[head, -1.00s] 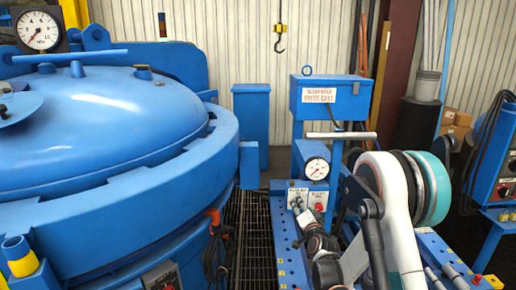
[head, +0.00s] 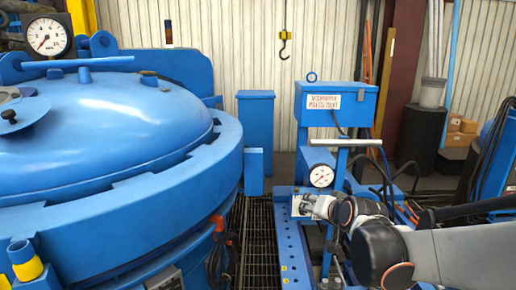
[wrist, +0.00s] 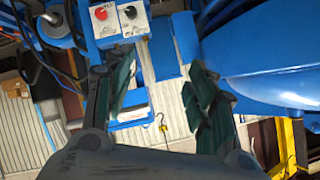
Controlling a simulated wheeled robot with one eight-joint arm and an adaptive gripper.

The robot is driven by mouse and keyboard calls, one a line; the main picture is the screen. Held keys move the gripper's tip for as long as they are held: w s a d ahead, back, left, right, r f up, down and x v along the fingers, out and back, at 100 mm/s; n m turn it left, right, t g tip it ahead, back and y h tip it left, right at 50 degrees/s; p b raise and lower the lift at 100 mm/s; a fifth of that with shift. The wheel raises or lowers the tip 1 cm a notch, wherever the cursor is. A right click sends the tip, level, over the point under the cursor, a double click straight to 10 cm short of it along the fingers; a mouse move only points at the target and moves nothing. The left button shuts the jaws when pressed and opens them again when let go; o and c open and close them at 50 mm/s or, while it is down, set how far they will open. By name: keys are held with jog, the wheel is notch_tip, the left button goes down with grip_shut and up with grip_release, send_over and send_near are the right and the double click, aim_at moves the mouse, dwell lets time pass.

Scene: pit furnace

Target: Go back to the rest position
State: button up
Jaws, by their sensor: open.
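My gripper (wrist: 162,92) is open and empty in the wrist view, its two dark green fingers spread wide with nothing between them. In that view a small control box (wrist: 119,20) with a red knob and a dark knob shows beyond the fingers, near the top edge. In the head view my arm reaches in from the right edge, with its end close in front of the blue gauge stand. From there I cannot tell the gap between gripper and control box.
The large blue furnace lid (head: 100,125) fills the left. A blue sign box (head: 337,103) stands above a round gauge (head: 321,176). A dark floor grating (head: 258,240) runs between furnace and stand. A yellow hook (head: 285,40) hangs at the back; cardboard boxes (head: 462,130) sit at right.

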jog(key=s+d+f+n+g+h, duration=0.1)
jog(key=s+n+g, duration=0.1)
jog(key=s, duration=1.3)
jog(key=s+d+f+n+g, duration=0.1)
jog(key=s+d+n+g, duration=0.1)
jog(key=s, duration=1.2)
jog(key=shift+s+f+g+h, duration=0.35)
jog(key=shift+f+g+h, duration=0.05)
jog(key=shift+d, duration=0.1)
